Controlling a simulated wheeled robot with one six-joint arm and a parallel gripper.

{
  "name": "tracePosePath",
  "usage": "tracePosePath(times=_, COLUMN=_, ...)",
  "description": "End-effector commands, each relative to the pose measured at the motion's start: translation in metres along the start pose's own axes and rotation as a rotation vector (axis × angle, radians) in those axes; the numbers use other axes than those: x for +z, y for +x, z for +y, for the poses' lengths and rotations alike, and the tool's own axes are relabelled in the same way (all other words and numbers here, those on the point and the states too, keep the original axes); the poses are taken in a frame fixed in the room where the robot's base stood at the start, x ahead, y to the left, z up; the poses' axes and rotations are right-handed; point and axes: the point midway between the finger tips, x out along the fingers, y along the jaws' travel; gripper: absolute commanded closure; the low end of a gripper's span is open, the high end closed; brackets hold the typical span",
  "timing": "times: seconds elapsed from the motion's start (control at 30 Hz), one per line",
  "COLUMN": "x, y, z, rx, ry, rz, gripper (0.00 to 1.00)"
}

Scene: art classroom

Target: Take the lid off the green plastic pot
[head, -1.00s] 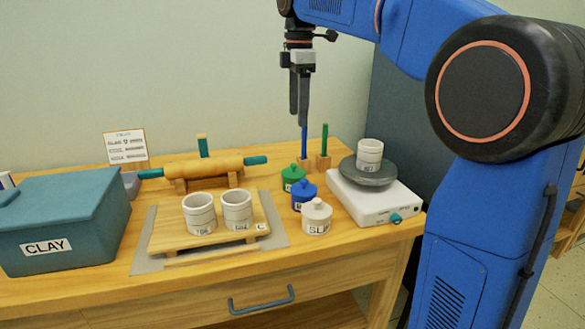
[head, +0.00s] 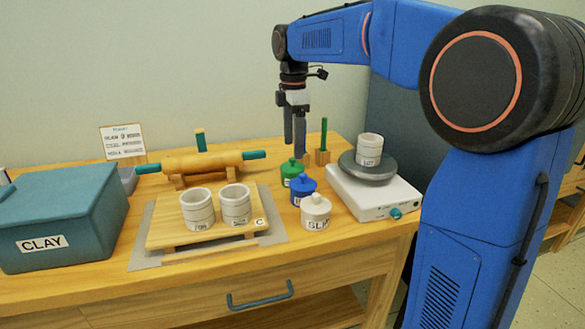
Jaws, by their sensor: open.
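The green pot (head: 290,180) stands on the wooden table, behind the blue pot and in front of a wooden holder. Its lid (head: 292,164) is on and has a small knob on top. My gripper (head: 294,150) points straight down just above and around the height of the green lid's knob. Its fingers are open and empty. From this view I cannot tell whether a finger touches the lid. The blue tool seen behind earlier is hidden by my gripper.
A blue pot (head: 302,191) and a white pot (head: 316,212) stand close in front. A banding wheel (head: 372,205) with a cup (head: 369,150) is at right. A wooden board (head: 165,234) with two cups is at left. A green tool (head: 323,134) stands upright behind.

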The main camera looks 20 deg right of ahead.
Motion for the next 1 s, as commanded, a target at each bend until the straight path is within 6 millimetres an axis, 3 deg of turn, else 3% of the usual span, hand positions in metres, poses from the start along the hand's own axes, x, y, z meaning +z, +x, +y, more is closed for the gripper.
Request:
tracePosePath(times=0.17, x=-0.001, y=0.009, z=0.0, rx=0.0, ry=0.0, rz=0.0, gripper=0.33)
tracePosePath(times=0.5, x=-0.002, y=0.051, z=0.0, rx=-0.001, ry=0.0, rz=0.0, gripper=0.33)
tracePosePath(times=0.8, x=-0.002, y=0.056, z=0.0, rx=0.001, ry=0.0, rz=0.0, gripper=0.33)
tracePosePath(times=0.83, x=-0.002, y=0.056, z=0.0, rx=0.001, ry=0.0, rz=0.0, gripper=0.35)
tracePosePath(times=0.93, x=-0.002, y=0.056, z=0.0, rx=0.001, ry=0.0, rz=0.0, gripper=0.59)
tracePosePath(times=1.0, x=-0.002, y=0.056, z=0.0, rx=0.001, ry=0.0, rz=0.0, gripper=0.64)
